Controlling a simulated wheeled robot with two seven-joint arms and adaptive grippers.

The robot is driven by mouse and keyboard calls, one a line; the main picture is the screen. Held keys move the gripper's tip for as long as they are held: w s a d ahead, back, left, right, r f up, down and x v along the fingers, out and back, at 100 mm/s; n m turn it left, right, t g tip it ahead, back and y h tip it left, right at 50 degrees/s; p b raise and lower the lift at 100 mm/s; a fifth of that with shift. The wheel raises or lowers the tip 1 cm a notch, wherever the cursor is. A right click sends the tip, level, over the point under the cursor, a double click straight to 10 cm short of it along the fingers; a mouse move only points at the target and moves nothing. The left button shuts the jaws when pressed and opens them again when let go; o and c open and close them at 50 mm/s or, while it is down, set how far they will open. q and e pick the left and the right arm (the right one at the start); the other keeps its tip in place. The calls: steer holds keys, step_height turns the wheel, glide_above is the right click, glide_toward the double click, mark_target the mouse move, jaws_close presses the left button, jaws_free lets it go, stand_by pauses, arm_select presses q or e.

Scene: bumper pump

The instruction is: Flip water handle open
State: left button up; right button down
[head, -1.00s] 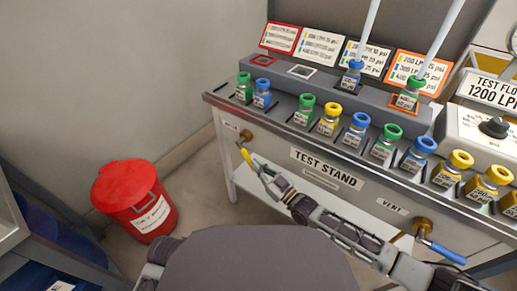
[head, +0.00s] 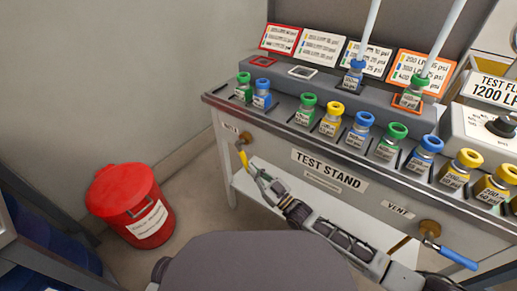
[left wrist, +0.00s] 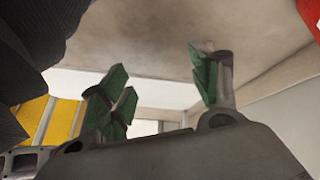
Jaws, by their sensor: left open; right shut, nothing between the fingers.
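A yellow valve handle (head: 243,158) hangs steeply down from a brass fitting (head: 245,138) on the left of the test stand's front panel. A small label (head: 229,127) beside it is too small to read. A blue handle (head: 457,257) on another brass fitting sits at the right, below the VENT label (head: 398,209), and slopes down to the right. My right gripper (head: 254,166) is shut and empty, just right of the yellow handle's lower end; I cannot tell whether they touch. My left gripper (left wrist: 160,92) is open and empty in the left wrist view, its green fingertips apart.
The test stand (head: 268,142) carries several capped bottles in a row along its top. A red bin (head: 135,203) stands on the floor at the left. A shelf (head: 375,213) runs below the panel. Floor between bin and stand is clear.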

steer(key=shift+w+a+f+b, duration=0.3)
steer(key=shift+w+a+f, duration=0.15)
steer(key=shift+a+f, duration=0.2)
arm_select(q)
steer(key=shift+w+d+f, duration=0.1)
steer(key=shift+d+f, duration=0.05)
steer(key=shift+f, duration=0.45)
steer(key=shift+d+f, duration=0.1)
steer(key=shift+f, duration=0.45)
arm_select(e)
steer(key=shift+w+a+f, duration=0.6)
steer(key=shift+a+f, duration=0.05)
steer(key=shift+a, duration=0.05)
arm_select(q)
steer(key=shift+s, duration=0.2)
arm_select(e)
steer(key=shift+s, duration=0.1)
